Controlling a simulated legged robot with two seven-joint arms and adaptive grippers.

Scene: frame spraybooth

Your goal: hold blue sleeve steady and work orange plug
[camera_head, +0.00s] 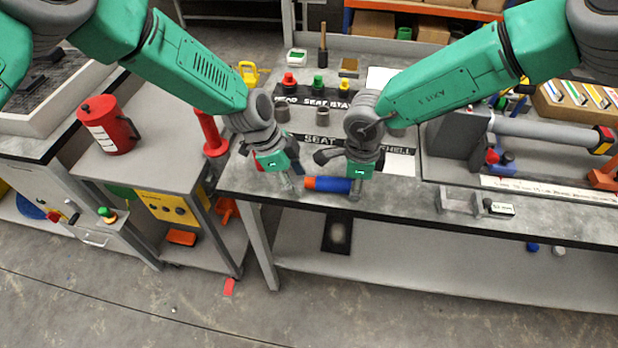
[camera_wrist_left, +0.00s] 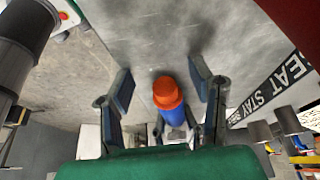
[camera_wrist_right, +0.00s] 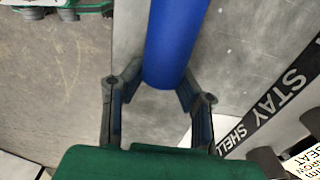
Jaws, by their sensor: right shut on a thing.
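The blue sleeve (camera_head: 334,185) lies level at the front edge of the workbench, with the orange plug (camera_head: 310,183) at its left end. My right gripper (camera_head: 356,188) is shut on the sleeve's right part; the sleeve (camera_wrist_right: 172,45) runs up from between its fingers in the right wrist view. My left gripper (camera_head: 288,183) is just left of the plug. In the left wrist view its fingers (camera_wrist_left: 163,85) are spread, with the plug (camera_wrist_left: 167,93) showing between them and a gap on each side. Whether the sleeve touches the bench is hard to tell.
Black label strips (camera_head: 318,142) cross the bench behind the sleeve. Red, green and yellow knobbed parts (camera_head: 318,84) stand farther back. A small grey tray (camera_head: 458,200) sits right along the front edge. A red can (camera_head: 110,125) stands on the side cart to the left.

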